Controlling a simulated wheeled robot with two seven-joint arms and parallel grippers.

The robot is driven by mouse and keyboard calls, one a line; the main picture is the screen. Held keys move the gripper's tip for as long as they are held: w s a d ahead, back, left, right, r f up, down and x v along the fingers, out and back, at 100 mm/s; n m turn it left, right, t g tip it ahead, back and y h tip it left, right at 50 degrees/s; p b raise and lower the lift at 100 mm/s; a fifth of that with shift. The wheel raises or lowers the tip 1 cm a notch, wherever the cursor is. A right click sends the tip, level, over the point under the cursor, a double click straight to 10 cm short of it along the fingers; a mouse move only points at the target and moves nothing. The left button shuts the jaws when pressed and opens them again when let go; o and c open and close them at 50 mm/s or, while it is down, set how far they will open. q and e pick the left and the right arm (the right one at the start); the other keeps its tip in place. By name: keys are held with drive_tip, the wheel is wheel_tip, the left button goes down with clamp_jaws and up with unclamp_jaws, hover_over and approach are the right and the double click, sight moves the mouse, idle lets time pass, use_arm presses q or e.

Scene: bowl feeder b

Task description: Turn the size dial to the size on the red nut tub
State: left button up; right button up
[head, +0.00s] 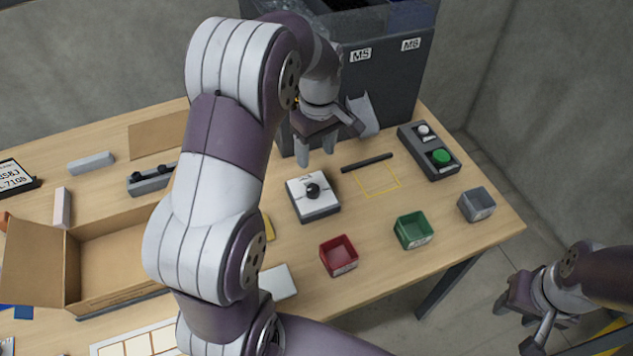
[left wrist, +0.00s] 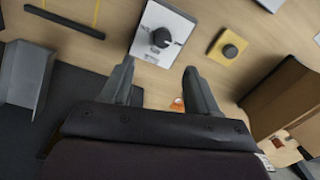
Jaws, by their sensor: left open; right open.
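The size dial is a black knob (head: 312,190) on a white-topped grey box (head: 318,212) in the middle of the table. It also shows in the left wrist view as a black knob (left wrist: 162,37) on a white plate (left wrist: 143,48). The red nut tub (head: 339,256) stands nearer the front edge; its front label is too small to read. My left gripper (head: 317,160) is open and empty above and behind the dial box, apart from the knob; its fingers show in the left wrist view (left wrist: 160,85). My right gripper (head: 515,325) is open and empty, off the table's right side.
A dark feeder (head: 395,85) marked M5 and M8 stands at the back. A green tub (head: 413,230), a grey tub (head: 476,204) and a button box (head: 428,150) are on the right. A black bar (head: 367,162) lies by a yellow outline. An open carton (head: 120,255) is on the left.

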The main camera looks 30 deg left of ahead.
use_arm(q)
hover_over(314, 189)
wheel_tip(314, 189, down, 4)
drive_tip(key=shift+s+f, duration=0.1)
drive_tip(key=shift+s, duration=0.05)
drive_tip(key=f, duration=0.6)
drive_tip(key=shift+w+a+f+p, duration=0.1)
drive_tip(key=shift+w+f+p, duration=0.05)
drive_tip(key=shift+w+p, duration=0.15)
drive_tip(key=shift+s+f, duration=0.1)
drive_tip(key=shift+s, duration=0.05)
drive_tip(key=c, duration=1)
